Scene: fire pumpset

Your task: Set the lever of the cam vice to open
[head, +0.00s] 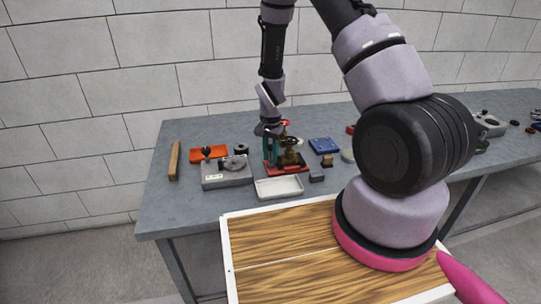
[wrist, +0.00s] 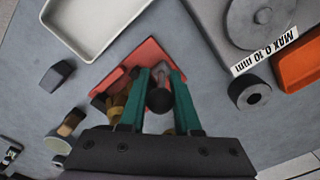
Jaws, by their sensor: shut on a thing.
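A red-based fixture (head: 288,170) stands on the grey bench and carries a brass-coloured part (head: 291,157). I take it to be the cam vice, but no label shows. In the wrist view its red base (wrist: 135,62) lies beyond my fingers, with brass (wrist: 117,108) at left. My gripper (head: 271,163) is down at the fixture's left side. In the wrist view its teal fingers (wrist: 160,78) are shut on a dark round knob (wrist: 159,99), which appears to be the lever's end. The lever's shaft and its angle are mostly hidden.
A grey block with a round disc (head: 227,178) and an orange piece (head: 208,153) stand left of the fixture. A white tray (head: 279,194) lies in front. A black ring (wrist: 250,95) sits close by. A blue plate (head: 324,145) and small blocks lie right.

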